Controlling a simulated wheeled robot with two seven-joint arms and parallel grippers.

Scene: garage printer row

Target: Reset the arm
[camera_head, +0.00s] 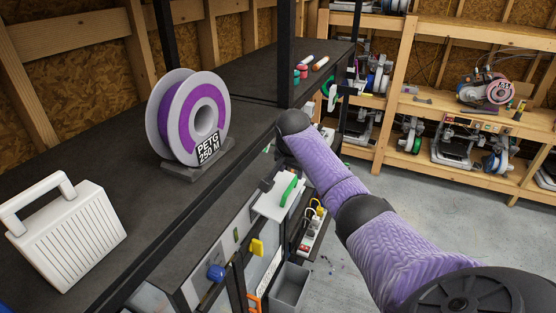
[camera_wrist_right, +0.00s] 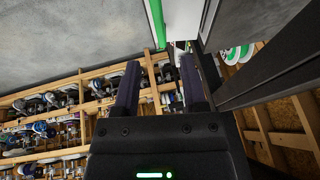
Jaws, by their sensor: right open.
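My right arm, in a purple sleeve (camera_head: 335,175), reaches in the head view from the lower right to the front of the black shelving. Its black wrist end bends down beside the shelf edge, and the hand is mostly hidden there. In the right wrist view my right gripper (camera_wrist_right: 160,82) shows two dark fingers spread apart. Nothing is between them. A white panel with a green strip (camera_wrist_right: 156,22) lies beyond the fingertips; I cannot tell how far. My left gripper is in neither view.
A purple filament spool (camera_head: 188,118) marked PETG 250 M stands on the black shelf top (camera_head: 120,150). A white handled box (camera_head: 68,240) is at the left. Printers fill wooden racks (camera_head: 395,100) behind. Concrete floor (camera_head: 430,195) is open at right.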

